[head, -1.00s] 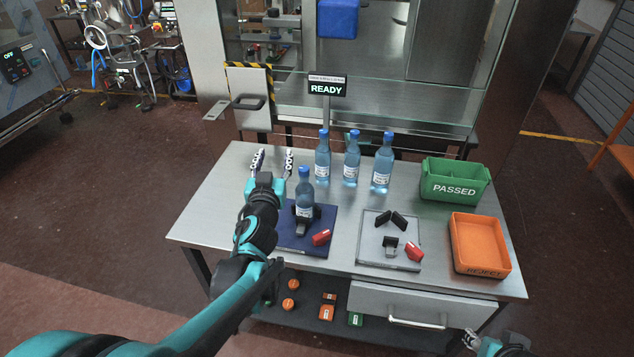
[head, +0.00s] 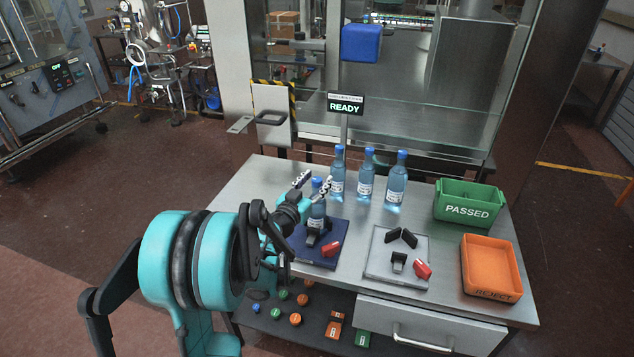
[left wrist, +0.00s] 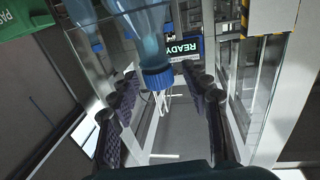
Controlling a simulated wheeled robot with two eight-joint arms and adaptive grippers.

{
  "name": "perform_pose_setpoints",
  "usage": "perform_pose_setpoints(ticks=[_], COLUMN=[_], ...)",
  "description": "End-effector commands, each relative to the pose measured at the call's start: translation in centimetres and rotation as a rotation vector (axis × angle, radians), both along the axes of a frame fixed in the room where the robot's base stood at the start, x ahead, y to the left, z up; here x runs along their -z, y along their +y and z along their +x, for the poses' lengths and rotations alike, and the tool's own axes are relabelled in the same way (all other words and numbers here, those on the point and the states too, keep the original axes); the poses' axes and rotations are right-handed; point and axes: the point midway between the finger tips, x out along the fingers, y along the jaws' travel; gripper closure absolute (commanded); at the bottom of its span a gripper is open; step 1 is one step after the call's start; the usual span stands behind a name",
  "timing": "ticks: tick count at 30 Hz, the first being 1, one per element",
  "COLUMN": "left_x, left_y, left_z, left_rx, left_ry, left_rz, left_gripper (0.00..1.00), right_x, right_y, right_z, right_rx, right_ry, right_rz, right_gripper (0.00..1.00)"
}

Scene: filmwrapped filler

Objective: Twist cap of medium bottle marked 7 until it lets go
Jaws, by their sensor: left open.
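A clear blue bottle (head: 317,211) with a blue cap (head: 317,182) stands upright in a black holder (head: 318,235) on the dark blue pad (head: 326,257). Its number cannot be read. My left gripper (head: 315,183) is open, with its fingers to either side of the cap. In the left wrist view the cap (left wrist: 157,79) shows between the two ribbed fingers, with a gap on each side. My left arm hides part of the pad. My right gripper is not in view.
Three more capped bottles (head: 366,178) stand behind. A red clamp handle (head: 331,249) is on the blue pad. A grey pad (head: 380,268) with an empty holder lies to the right. A green PASSED bin (head: 467,211) and orange REJECT tray (head: 491,293) are at the right.

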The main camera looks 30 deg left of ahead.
Motion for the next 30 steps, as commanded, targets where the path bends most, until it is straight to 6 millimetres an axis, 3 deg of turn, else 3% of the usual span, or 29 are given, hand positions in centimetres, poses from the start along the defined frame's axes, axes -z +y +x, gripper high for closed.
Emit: perform_pose_setpoints(ticks=[10, 15, 16, 30], left_x=[-0.04, -0.04, -0.04, -0.03], left_y=[0.03, 0.03, 0.03, -0.1], left_z=[0.6, 0.59, 0.59, 0.59], left_rx=[0.0, 0.0, 0.0, -0.046], left_ry=[0.0, 0.0, 0.0, 0.0], left_rz=[0.0, 0.0, 0.0, 0.0], left_gripper=[0.52, 0.97, 1.0, 1.0], right_x=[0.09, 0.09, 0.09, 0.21], right_y=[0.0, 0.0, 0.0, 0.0], right_z=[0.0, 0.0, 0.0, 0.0], right_rx=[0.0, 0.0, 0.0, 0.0], right_ry=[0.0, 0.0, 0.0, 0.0], right_rz=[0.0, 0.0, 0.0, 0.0], right_gripper=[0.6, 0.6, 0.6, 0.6])
